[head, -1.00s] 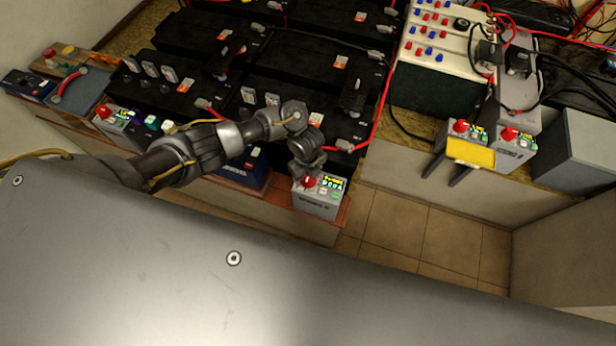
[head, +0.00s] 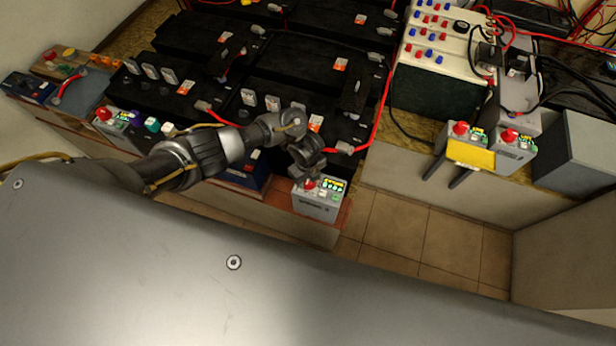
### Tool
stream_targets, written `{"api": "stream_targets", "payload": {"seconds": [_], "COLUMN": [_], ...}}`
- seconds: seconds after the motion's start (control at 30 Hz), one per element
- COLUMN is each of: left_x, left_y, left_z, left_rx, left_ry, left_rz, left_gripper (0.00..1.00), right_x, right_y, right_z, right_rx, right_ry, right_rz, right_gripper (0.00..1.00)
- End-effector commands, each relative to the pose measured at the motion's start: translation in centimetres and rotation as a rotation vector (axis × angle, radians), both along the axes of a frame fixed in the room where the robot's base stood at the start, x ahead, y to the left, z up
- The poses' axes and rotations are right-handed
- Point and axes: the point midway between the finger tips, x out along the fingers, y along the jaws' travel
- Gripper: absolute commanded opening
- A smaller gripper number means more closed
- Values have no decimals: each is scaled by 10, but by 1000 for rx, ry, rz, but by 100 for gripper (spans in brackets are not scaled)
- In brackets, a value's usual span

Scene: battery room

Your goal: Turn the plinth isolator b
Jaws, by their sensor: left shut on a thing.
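A small grey isolator box (head: 318,205) with a red rotary knob (head: 310,185) and a lit green and yellow panel stands on a reddish-brown plinth at the middle of the head view. My left gripper (head: 308,176) reaches over it from above and is shut on the red knob. The wrist and fingers hide much of the knob, so its exact angle cannot be read. No label naming the box is legible.
Black batteries (head: 290,55) with red cables fill the bench behind. Similar red-knobbed boxes stand at the left (head: 104,114) and right (head: 510,137). The tiled floor (head: 400,225) is clear.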

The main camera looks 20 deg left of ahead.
Motion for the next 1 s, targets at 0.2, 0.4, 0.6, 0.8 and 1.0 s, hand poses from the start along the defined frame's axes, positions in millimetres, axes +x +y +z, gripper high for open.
{"api": "stream_targets", "payload": {"seconds": [0.2, 0.4, 0.6, 0.8, 1.0], "left_x": [0, -1, -1, -2, -2], "left_y": [0, 0, 0, -1, -1], "left_z": [3, 4, 4, 4, 3], "left_rx": [1, 1, 1, 1, 1], "left_ry": [0, 0, 1, 2, 1], "left_rz": [76, 223, 410, 602, 792], "left_gripper": [20, 20, 20, 20, 20], "right_x": [0, 0, 0, 0, 0], "right_y": [-1, -3, -5, -5, -4], "right_z": [9, 24, 39, 53, 65], "right_rx": [-1, -3, -5, -5, -5], "right_ry": [0, 0, 0, 0, 0], "right_rz": [0, 1, 2, 2, 2], "right_gripper": [0, 0, 0, 0, 0]}}
